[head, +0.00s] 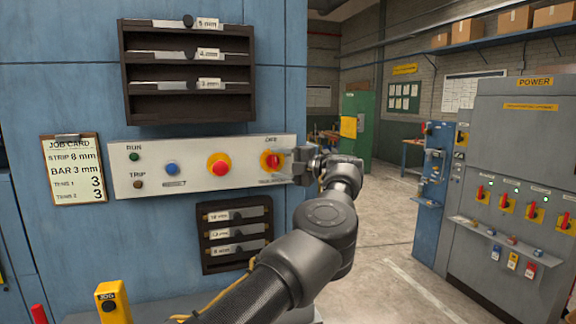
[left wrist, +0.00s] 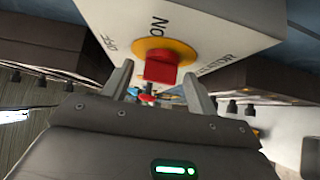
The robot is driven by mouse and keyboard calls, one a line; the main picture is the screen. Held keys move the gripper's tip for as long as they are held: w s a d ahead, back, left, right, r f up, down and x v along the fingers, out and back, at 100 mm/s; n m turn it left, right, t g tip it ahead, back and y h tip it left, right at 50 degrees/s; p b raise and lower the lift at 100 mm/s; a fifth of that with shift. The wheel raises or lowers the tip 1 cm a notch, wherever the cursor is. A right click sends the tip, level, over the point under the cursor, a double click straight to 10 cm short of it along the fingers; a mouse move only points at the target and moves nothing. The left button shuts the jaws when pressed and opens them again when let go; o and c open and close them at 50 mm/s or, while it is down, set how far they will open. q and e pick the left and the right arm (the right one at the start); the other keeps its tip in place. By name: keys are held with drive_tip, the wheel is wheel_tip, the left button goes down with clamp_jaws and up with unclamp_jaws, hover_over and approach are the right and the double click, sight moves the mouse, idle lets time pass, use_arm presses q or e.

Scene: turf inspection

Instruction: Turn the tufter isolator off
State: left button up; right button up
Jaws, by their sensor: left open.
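The tufter isolator is a red handle on a yellow disc (head: 270,160) at the right end of a pale control panel (head: 193,165) on the blue machine. It also shows in the left wrist view, where the red handle (left wrist: 160,66) juts toward the camera between the finger lines. ON and OFF are printed beside the disc; which one the handle points at I cannot tell. My left gripper (head: 293,162) is open just right of the isolator, its two fingers on either side of the handle, with visible gaps. My right gripper is out of view.
On the same panel are a red mushroom button (head: 219,165), a blue button (head: 172,168) and two small lamps. A job card (head: 74,170) hangs left. Slotted racks (head: 188,72) sit above and below the panel. A grey power cabinet (head: 520,140) with red handles stands right, beyond open floor.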

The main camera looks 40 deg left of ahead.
use_arm(q)
drive_tip(key=w+d+b, duration=0.1)
drive_tip(key=w+d, duration=0.1)
drive_tip(key=d, duration=0.8)
drive_tip(key=shift+d, duration=0.15)
